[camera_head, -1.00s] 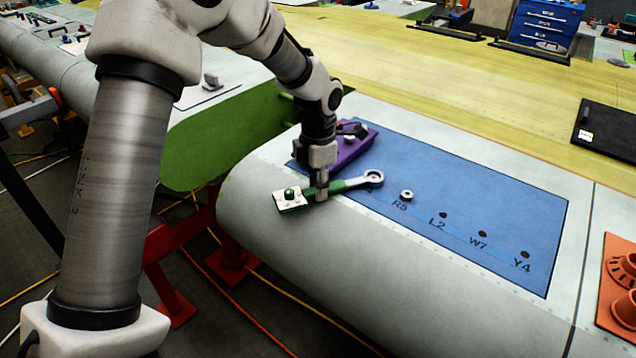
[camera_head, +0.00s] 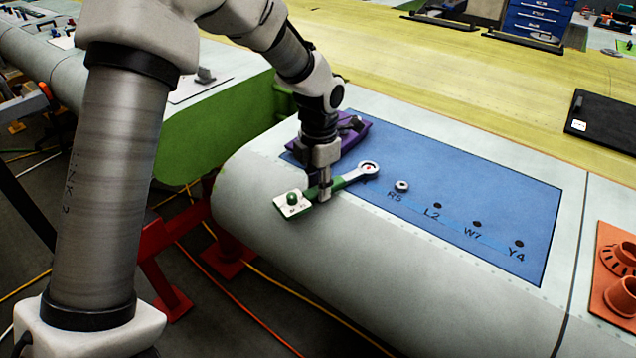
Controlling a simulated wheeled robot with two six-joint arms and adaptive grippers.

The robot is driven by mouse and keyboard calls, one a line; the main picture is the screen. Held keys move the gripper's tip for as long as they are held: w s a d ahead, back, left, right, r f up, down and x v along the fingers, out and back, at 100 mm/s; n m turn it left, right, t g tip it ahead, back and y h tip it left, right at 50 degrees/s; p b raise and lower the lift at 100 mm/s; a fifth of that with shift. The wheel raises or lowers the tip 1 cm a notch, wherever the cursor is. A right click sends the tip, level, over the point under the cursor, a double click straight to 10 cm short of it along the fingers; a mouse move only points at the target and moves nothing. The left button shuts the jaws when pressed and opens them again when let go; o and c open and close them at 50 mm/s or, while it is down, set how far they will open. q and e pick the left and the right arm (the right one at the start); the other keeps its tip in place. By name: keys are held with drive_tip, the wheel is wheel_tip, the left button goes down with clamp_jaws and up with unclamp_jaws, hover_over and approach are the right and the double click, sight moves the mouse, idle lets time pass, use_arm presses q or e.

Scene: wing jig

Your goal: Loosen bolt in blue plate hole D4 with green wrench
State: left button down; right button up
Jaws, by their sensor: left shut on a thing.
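The blue plate (camera_head: 460,190) lies on the wing surface, with a row of holes whose readable labels are R5, L2, W7 and Y4. My left gripper (camera_head: 323,197) is shut on the green wrench (camera_head: 341,182) by its handle. The wrench's silver ring end (camera_head: 369,168) lies over the plate's left part, around a hole left of R5; I cannot read that hole's label, and a small reddish spot shows inside the ring. A bolt or washer (camera_head: 402,186) sits at the R5 hole. My right gripper is not in view.
A white-topped block with a green knob (camera_head: 293,198) is at the wrench's handle end. A purple holder (camera_head: 345,135) stands behind my gripper. Orange parts (camera_head: 620,265) are at the right, a black tray (camera_head: 608,128) at the back right. The plate's right part is clear.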

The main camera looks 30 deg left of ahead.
use_arm(q)
drive_tip(key=shift+s+d+r+n, duration=0.15)
drive_tip(key=shift+s+d+n, duration=0.1)
drive_tip(key=shift+d+n, duration=0.4)
drive_tip(key=shift+s+d+r+n, duration=0.1)
drive_tip(key=shift+s+d+n, duration=0.1)
drive_tip(key=shift+d+n, duration=0.45)
drive_tip(key=shift+p, duration=0.45)
wheel_tip(320, 180, up, 7)
drive_tip(key=p, duration=0.6)
